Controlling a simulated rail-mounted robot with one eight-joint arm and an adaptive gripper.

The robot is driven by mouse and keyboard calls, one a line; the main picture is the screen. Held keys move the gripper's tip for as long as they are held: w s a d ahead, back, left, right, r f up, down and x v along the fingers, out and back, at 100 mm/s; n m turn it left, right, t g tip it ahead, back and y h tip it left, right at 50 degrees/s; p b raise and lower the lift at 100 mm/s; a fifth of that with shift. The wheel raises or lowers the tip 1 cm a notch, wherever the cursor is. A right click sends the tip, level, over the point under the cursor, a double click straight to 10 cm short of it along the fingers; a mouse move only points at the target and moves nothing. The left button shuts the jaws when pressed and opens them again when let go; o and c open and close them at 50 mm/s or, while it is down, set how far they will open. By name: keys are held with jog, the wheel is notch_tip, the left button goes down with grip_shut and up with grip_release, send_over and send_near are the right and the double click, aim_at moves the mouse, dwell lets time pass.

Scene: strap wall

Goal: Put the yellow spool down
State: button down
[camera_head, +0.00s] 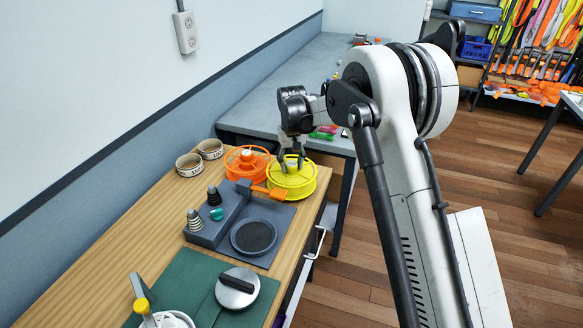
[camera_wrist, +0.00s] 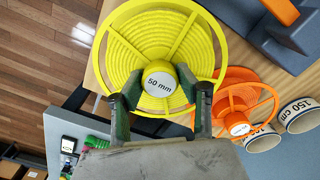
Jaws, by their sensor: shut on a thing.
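The yellow spool (camera_head: 309,181) is a round, ribbed disc at the right edge of the wooden bench, beside an orange spool (camera_head: 236,170). My gripper (camera_head: 290,163) comes down onto its middle from above. In the wrist view the yellow spool (camera_wrist: 122,50) fills the upper part, with a white "50 mm" label on its hub. My gripper (camera_wrist: 163,105) has one finger on each side of that hub and is shut on it. I cannot tell whether the spool's underside touches the bench.
A grey fixture (camera_head: 209,235) with an orange-handled part (camera_head: 260,190) and a dark round pad (camera_head: 253,236) lies close in front of the yellow spool. A green mat (camera_head: 190,270) lies nearer. Bare wood shows along the wall side.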

jog(key=shift+f, duration=0.8)
jog(key=shift+f, duration=0.15)
jog(key=c, duration=1.2)
grip_release()
